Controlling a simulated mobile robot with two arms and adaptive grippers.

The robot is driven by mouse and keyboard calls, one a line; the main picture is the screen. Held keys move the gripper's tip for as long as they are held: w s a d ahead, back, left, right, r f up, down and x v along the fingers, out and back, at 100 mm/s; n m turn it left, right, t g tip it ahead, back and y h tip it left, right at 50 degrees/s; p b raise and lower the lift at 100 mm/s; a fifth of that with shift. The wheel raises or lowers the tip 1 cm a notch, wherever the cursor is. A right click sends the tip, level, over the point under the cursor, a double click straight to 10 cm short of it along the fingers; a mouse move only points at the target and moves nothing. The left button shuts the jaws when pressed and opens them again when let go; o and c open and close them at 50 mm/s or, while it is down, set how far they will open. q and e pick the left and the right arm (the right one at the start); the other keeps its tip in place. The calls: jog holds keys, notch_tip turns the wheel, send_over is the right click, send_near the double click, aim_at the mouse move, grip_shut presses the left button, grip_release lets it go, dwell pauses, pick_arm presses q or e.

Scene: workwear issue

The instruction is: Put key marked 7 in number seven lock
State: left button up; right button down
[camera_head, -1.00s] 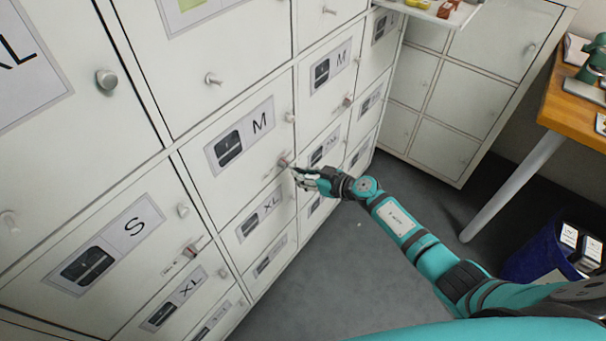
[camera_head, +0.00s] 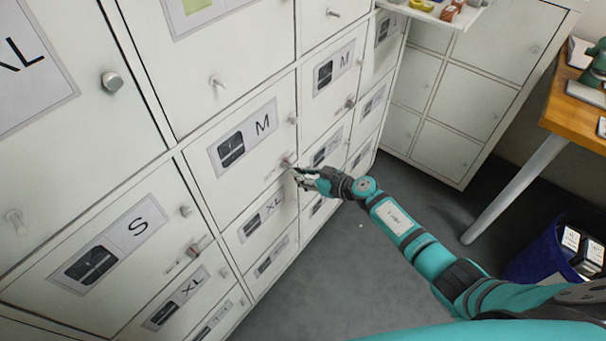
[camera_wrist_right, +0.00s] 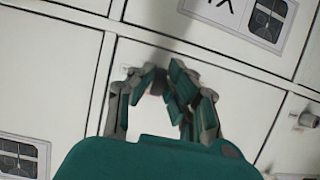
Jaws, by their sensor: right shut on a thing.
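My right gripper (camera_head: 297,175) is at the front of the M locker door (camera_head: 235,180), right by a small lock (camera_head: 287,161) at the door's right edge. Its fingers are drawn together on something small, which I take to be the key; the fingers hide it and no mark is readable. In the right wrist view the gripper (camera_wrist_right: 158,75) has its fingertips close together in front of a white door. The number beside the lock is too small to read, and I cannot tell whether the key touches the lock. My left gripper is not in view.
Other doors have similar locks, one on the S door (camera_head: 193,249) and one on the farther M door (camera_head: 350,102). Round knobs stick out from the doors. A wooden table (camera_head: 575,115) and a blue bin (camera_head: 540,245) stand at right. The grey floor between is clear.

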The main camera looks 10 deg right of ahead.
jog(key=shift+w+a+p, duration=0.45)
jog(key=shift+w, duration=0.1)
dwell(1.8)
